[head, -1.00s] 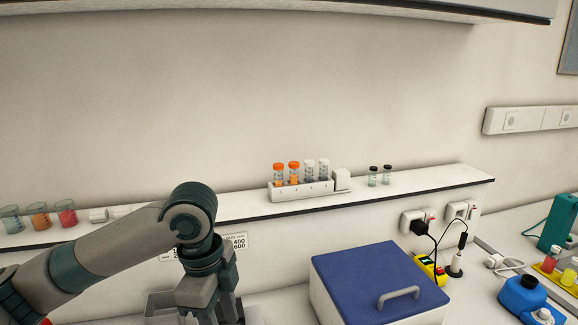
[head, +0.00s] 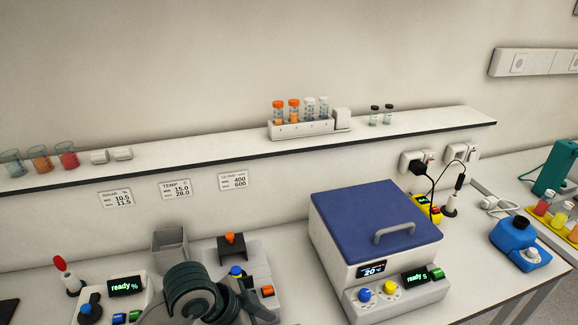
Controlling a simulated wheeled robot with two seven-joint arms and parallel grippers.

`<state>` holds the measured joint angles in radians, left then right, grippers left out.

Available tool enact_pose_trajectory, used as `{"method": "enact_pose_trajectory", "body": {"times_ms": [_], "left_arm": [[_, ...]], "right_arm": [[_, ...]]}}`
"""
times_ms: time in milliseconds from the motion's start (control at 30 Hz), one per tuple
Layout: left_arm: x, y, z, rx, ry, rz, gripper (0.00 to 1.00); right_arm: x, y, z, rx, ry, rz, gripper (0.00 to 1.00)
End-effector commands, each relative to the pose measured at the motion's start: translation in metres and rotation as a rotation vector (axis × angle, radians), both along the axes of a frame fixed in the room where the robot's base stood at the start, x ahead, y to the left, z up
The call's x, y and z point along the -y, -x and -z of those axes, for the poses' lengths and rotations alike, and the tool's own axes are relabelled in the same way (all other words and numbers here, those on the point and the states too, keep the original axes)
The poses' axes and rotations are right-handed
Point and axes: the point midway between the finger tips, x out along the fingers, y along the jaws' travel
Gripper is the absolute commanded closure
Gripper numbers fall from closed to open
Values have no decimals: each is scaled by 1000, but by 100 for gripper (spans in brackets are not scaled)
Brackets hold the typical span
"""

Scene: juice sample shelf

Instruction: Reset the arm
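My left arm shows at the bottom of the head view, low over the bench. My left gripper (head: 240,297) points away to the right beside a grey device with an orange button. Its fingers are partly hidden by the wrist, so I cannot tell whether they are open or shut. My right gripper is not in view. A white rack (head: 300,129) on the wall shelf holds several tubes, some with orange caps and some with pale caps.
Several beakers (head: 40,159) stand at the left of the shelf (head: 215,151). Two dark-capped vials (head: 374,115) stand right of the rack. A blue-lidded box (head: 362,222) reading 20 stands on the bench.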

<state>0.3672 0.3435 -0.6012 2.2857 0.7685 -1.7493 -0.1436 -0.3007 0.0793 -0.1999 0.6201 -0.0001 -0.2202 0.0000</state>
Motion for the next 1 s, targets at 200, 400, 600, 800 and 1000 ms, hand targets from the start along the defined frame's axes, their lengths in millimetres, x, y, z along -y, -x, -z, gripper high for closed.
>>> {"method": "enact_pose_trajectory", "body": {"times_ms": [200, 400, 600, 800, 1000], "left_arm": [[-15, 24, 39, -45, 53, -212, 56], [-44, 51, 75, -86, 55, -424, 56], [-86, 89, 109, -127, 14, -640, 56], [-127, 129, 134, -154, -55, -809, 56], [-156, 160, 147, -171, -115, -912, 56]], "right_arm": [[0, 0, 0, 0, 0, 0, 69], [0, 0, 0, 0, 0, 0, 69], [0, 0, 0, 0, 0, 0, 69], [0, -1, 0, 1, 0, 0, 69], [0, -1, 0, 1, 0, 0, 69]]}}
